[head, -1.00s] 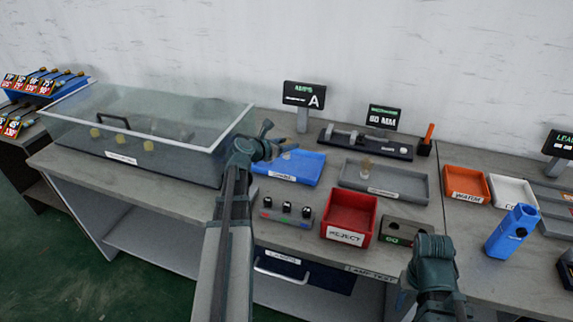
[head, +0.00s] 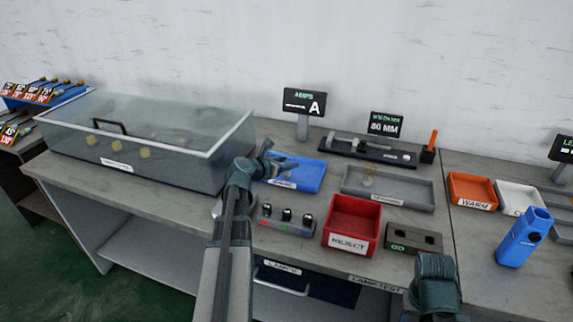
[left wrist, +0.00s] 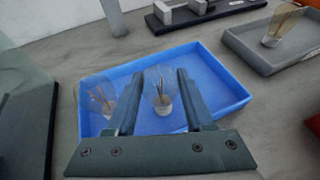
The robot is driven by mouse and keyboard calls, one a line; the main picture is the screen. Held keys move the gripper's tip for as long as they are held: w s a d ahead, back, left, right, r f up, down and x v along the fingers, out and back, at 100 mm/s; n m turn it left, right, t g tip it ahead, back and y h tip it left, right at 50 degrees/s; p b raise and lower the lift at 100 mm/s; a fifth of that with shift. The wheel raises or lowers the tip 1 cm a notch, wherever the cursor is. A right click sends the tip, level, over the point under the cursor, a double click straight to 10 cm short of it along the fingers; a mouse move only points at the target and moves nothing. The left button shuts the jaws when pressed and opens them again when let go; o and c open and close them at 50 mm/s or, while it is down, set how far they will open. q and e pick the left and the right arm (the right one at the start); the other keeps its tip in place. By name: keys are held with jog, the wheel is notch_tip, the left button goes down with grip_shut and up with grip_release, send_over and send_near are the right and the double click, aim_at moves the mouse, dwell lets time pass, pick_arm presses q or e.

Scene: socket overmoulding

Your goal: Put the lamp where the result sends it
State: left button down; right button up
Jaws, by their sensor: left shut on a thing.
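My left gripper (head: 277,161) is over the left part of the blue tray (head: 308,180). In the left wrist view its two fingers (left wrist: 158,100) are on either side of a clear glass lamp (left wrist: 160,88) with a pale base, and it is shut on this lamp. A second lamp (left wrist: 102,98) shows in the blue tray, left of the fingers.
A glass-walled tank (head: 200,165) stands left of the blue tray. An AMPS display (head: 304,102) and a measuring fixture (head: 365,151) stand behind.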

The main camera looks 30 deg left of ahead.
pick_arm(q)
jog(key=shift+f, duration=0.2)
jog(key=shift+c, duration=1.4)
grip_release()
jog(key=shift+r, duration=0.1)
jog(key=shift+s+r+p, duration=0.3)
jog(key=shift+r, duration=0.05)
jog(key=p+v, duration=0.4)
jog(key=v, duration=0.7)
jog(key=shift+s, duration=0.2)
